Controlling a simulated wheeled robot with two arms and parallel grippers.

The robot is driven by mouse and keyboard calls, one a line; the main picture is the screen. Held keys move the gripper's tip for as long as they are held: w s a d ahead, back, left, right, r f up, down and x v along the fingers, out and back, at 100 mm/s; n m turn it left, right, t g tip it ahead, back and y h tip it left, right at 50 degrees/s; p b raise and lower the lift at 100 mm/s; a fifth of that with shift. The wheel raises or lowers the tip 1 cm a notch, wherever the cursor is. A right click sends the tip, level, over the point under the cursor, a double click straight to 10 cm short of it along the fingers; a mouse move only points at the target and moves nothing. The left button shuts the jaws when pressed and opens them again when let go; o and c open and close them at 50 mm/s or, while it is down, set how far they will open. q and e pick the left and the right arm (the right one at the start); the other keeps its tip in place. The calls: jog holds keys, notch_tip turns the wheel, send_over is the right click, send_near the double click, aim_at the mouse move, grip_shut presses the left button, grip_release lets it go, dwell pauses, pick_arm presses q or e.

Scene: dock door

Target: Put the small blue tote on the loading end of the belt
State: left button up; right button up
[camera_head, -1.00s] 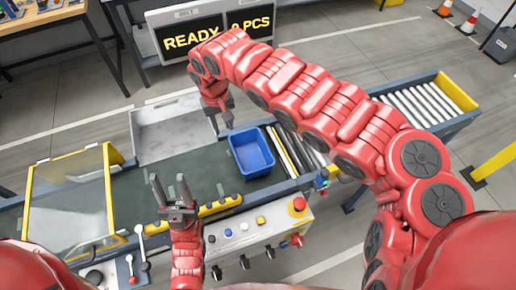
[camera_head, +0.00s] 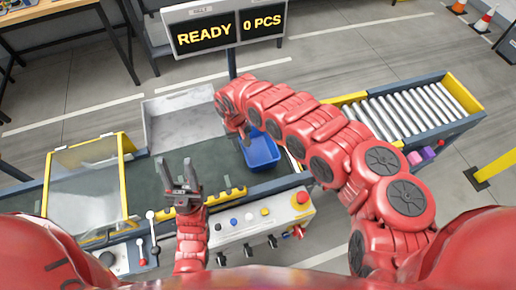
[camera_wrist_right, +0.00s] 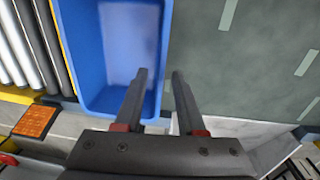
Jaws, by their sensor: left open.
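The small blue tote (camera_head: 263,152) sits upright at the right end of the dark green belt (camera_head: 220,171), beside the rollers. My right gripper (camera_head: 246,139) is at the tote's far left rim. In the right wrist view, the open fingers (camera_wrist_right: 159,75) straddle the line of one wall of the empty tote (camera_wrist_right: 115,45), one finger over the inside and one outside over the belt (camera_wrist_right: 235,65). I cannot tell whether they touch the wall. My left gripper (camera_head: 178,173) is open and empty above the belt's near edge.
A roller section (camera_head: 400,115) runs off to the right. A clear yellow-framed guard (camera_head: 85,180) covers the belt's left part. A control panel (camera_head: 250,226) with buttons lies along the front. A sign (camera_head: 225,30) reads READY, 0 PCS. A grey metal tray (camera_head: 180,118) is behind the belt.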

aim_at(244, 156)
notch_tip(244, 156, down, 3)
jog(key=shift+s+d+f+p, duration=0.1)
jog(key=shift+p, duration=0.25)
jog(key=shift+d+f, duration=0.15)
jog(key=shift+f, duration=0.3)
grip_shut()
dwell(1.0)
